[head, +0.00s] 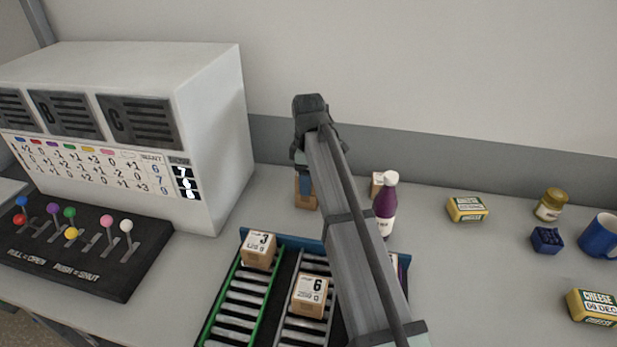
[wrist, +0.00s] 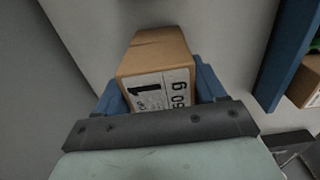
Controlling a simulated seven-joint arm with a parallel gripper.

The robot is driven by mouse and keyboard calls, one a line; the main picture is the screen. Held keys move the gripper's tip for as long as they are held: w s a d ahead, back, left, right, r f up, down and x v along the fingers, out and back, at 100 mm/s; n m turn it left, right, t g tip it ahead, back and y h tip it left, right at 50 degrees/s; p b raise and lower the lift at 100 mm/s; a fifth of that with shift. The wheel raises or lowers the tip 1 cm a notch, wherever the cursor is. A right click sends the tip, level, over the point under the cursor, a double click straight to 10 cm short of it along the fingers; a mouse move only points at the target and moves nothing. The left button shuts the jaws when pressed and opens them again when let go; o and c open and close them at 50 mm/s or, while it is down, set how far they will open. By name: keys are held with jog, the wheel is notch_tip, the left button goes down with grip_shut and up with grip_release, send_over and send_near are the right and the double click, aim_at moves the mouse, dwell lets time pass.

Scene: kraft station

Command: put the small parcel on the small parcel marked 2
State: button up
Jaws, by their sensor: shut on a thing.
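My gripper (head: 306,198) is behind the roller trays, left of the bottle. In the wrist view its blue fingers (wrist: 160,90) are shut on a small brown parcel (wrist: 156,52) with a white label reading 1 and 60 g. In the head view the fingers partly hide this parcel (head: 313,191); I cannot tell whether it touches the table. Another small parcel (head: 376,183) stands behind the bottle, its number unreadable. No parcel with a readable 2 shows.
Parcels marked 3 (head: 259,251) and 6 (head: 309,296) sit on the roller trays (head: 237,302). A purple bottle (head: 384,208) stands close right of my gripper. A white cabinet (head: 215,130) and lever panel (head: 90,250) are left. Cheese boxes, a jar and a mug are right.

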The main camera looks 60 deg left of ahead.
jog(key=o, duration=1)
jog(key=shift+f, duration=0.1)
notch_tip(320, 180, up, 12)
jog(key=shift+r, duration=0.15)
dwell(0.3)
